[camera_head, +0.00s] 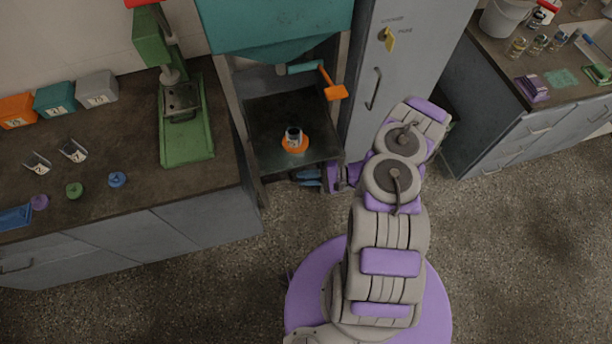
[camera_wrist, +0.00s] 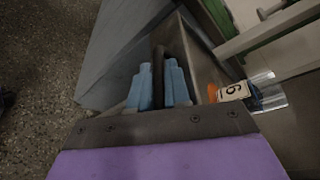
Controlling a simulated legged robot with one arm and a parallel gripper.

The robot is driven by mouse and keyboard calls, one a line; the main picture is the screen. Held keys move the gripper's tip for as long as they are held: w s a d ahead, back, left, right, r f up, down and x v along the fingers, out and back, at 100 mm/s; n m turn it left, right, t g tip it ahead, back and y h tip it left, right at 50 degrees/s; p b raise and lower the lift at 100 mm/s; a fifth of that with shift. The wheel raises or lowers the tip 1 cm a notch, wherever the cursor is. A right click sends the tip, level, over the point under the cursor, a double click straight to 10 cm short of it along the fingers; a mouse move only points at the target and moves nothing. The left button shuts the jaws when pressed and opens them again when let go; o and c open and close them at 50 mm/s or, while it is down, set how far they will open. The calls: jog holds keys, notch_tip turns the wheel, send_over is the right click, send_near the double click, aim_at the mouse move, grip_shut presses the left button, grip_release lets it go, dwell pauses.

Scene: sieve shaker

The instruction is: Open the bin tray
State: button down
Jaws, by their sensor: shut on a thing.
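My gripper (camera_head: 310,177) reaches in below the front edge of the sieve shaker's dark shelf (camera_head: 265,115). In the wrist view, its blue fingers (camera_wrist: 159,88) are shut on a dark bar handle (camera_wrist: 158,62), one finger on each side. The handle runs along a grey metal front (camera_wrist: 204,62), which I take to be the bin tray's. In the head view, the handle and bin tray are hidden under the shelf and behind my gripper. How far the tray is out cannot be told.
A small numbered jar (camera_head: 293,137) stands on an orange disc (camera_head: 295,144) on the shelf, under the teal hopper (camera_head: 275,25). A grey locker (camera_head: 400,65) stands just right. Counters flank both sides: a green press (camera_head: 187,130) left, bucket (camera_head: 503,18) right. The floor in front is clear.

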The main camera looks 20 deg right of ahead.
jog(key=c, duration=1.4)
grip_release()
jog(key=shift+d+f, duration=0.1)
jog(key=shift+d, duration=0.05)
jog(key=shift+c, duration=0.2)
jog(key=shift+d, duration=0.1)
jog(key=p+v, duration=0.2)
jog(key=v, duration=1.5)
jog(key=shift+p, duration=0.4)
jog(key=shift+d, duration=0.1)
